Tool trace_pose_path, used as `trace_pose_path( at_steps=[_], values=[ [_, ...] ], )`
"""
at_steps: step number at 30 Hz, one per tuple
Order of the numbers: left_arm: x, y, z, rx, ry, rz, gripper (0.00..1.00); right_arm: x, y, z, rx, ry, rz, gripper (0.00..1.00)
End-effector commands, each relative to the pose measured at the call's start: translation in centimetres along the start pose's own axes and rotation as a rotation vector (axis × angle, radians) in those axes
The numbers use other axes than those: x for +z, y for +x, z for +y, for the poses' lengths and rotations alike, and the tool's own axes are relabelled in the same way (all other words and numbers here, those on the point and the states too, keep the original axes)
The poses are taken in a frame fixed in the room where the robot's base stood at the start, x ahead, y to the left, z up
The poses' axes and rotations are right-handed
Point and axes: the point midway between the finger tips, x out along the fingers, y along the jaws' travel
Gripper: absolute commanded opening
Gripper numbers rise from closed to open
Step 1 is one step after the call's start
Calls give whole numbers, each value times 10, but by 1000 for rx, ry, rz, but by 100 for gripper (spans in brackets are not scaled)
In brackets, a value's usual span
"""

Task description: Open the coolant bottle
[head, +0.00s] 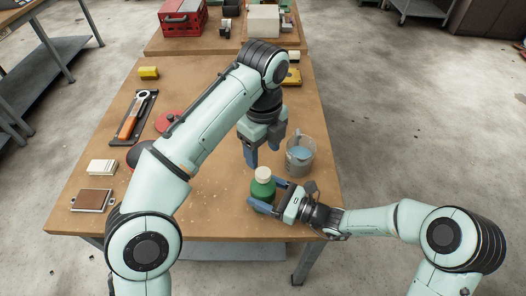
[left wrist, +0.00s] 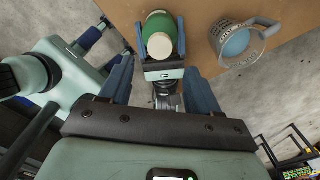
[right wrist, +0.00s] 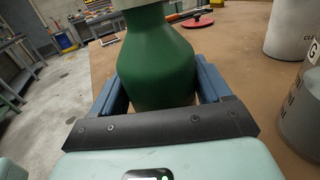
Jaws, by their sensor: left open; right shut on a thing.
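The coolant bottle (head: 262,189) is green with a cream cap (head: 263,174) and stands upright near the table's front right. My right gripper (head: 268,197) is shut on the bottle's body from the right. In the right wrist view the green body (right wrist: 157,65) sits between the blue fingers. My left gripper (head: 263,153) is open and empty, pointing down above and behind the bottle, apart from the cap. The left wrist view shows the bottle (left wrist: 157,30) with its cap (left wrist: 160,45) beyond the open fingers. The cap is on the bottle.
A grey measuring jug (head: 300,157) with bluish contents stands close behind and right of the bottle. An orange-handled tool (head: 130,120), a red disc (head: 169,121), a white block (head: 102,167) and a brown plate (head: 92,199) lie at left. The table's front middle is clear.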

Motion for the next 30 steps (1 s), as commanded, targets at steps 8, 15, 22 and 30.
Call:
trace_pose_path(
  at_steps=[8, 15, 22, 30],
  values=[
    [0, 29, 1, 4, 12, 0, 62, 0, 0, 0, -1, 1, 1, 0],
    [0, 64, 0, 2, 10, 0, 62, 0, 0, 0, -1, 1, 1, 0],
    [0, 78, 0, 0, 9, 0, 62, 0, 0, 0, -1, 1, 1, 0],
    [0, 78, 0, -1, 9, 0, 52, -1, 0, 0, -1, 1, 1, 0]
  ],
)
